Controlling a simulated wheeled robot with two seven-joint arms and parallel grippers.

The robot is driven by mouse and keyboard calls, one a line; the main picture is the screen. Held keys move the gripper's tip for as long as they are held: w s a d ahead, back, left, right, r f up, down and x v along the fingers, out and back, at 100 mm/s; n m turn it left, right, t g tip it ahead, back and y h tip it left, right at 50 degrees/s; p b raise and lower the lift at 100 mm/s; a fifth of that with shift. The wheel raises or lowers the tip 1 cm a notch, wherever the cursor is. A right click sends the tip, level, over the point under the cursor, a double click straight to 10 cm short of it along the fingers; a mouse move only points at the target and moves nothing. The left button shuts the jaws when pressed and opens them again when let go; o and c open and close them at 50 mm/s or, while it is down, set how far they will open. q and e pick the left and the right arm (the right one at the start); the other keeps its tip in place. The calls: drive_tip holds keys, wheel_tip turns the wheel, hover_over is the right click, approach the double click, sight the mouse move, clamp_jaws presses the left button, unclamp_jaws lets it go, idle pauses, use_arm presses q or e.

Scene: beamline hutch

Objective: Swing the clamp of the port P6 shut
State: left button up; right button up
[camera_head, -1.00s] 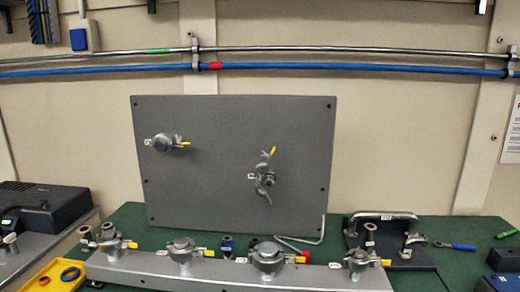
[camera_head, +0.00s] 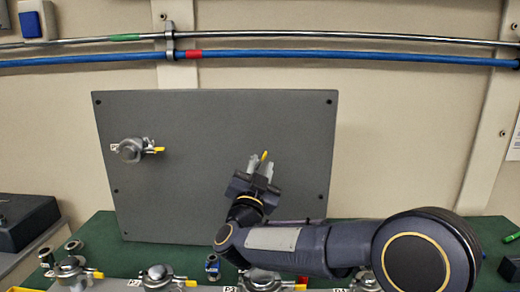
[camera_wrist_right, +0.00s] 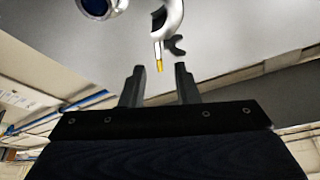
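The grey upright panel (camera_head: 200,130) carries two ports. The right-hand one has the open clamp and is now mostly hidden behind my right gripper (camera_head: 261,165); its label cannot be read. The clamp's yellow lever tip (camera_head: 265,155) shows just at the fingertips. In the right wrist view, the curved metal clamp part (camera_wrist_right: 172,18) hangs with its yellow tip (camera_wrist_right: 159,68) just beyond the gap between my open fingers (camera_wrist_right: 159,72). Contact is not visible. A round port opening (camera_wrist_right: 97,6) shows at the upper left. My left gripper is not in view.
A closed clamp (camera_head: 131,150) with a yellow lever sits on the panel's left. Below, several clamped ports, one of them at the left (camera_head: 70,270), line the bench front. My right arm crosses above the right part. The green bench top (camera_head: 110,228) shows at the panel's foot.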

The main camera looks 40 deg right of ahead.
sight(264, 158)
drive_tip(key=p+x, duration=0.1)
drive_tip(key=x, duration=0.5)
drive_tip(key=shift+w+d+r, duration=0.1)
drive_tip(key=shift+d, duration=0.1)
clamp_jaws()
